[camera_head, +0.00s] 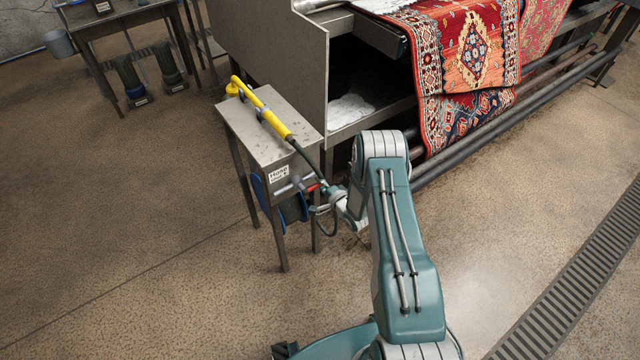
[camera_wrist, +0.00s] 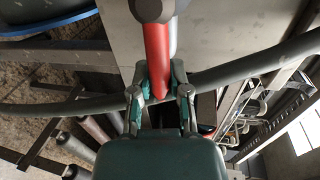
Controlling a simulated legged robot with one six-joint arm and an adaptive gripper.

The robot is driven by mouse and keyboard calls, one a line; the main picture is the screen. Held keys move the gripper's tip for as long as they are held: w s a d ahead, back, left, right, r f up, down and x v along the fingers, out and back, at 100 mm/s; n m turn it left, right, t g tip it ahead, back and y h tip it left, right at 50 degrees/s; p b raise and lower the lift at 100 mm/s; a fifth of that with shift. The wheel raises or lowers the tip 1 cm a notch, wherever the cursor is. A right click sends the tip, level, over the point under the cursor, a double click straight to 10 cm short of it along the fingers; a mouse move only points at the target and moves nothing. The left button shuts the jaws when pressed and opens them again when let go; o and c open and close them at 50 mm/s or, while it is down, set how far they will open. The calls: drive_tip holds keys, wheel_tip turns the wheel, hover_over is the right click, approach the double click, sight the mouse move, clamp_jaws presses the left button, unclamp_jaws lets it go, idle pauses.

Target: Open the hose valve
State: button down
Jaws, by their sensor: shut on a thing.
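The hose valve (camera_head: 289,188) is a small grey fitting on the front of the metal stand, beside a white "HOSE" label. Its red lever (camera_wrist: 157,45) points from the dark round valve end toward my gripper in the wrist view. My gripper (camera_wrist: 160,92) is shut on the red lever, with one finger on each side of it. In the head view my gripper (camera_head: 322,197) is at the stand's right front, largely hidden by my wrist. A dark hose (camera_wrist: 225,75) crosses the wrist view close to the fingers.
A yellow wand (camera_head: 262,108) lies on top of the metal stand (camera_head: 262,146), its black hose hanging at the right. A blue reel (camera_head: 294,212) sits under the stand. The rug machine (camera_head: 275,60) with patterned rugs (camera_head: 468,50) stands behind.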

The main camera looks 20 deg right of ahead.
drive_tip(key=shift+d+f, duration=0.1)
drive_tip(key=c, duration=0.6)
unclamp_jaws()
drive_tip(key=shift+f, duration=0.1)
drive_tip(key=shift+s, duration=0.1)
drive_tip(key=v, duration=1.2)
drive_tip(key=shift+d, duration=0.1)
drive_tip(key=v, duration=0.8)
drive_tip(key=shift+s+d, duration=0.15)
drive_tip(key=shift+s, duration=0.15)
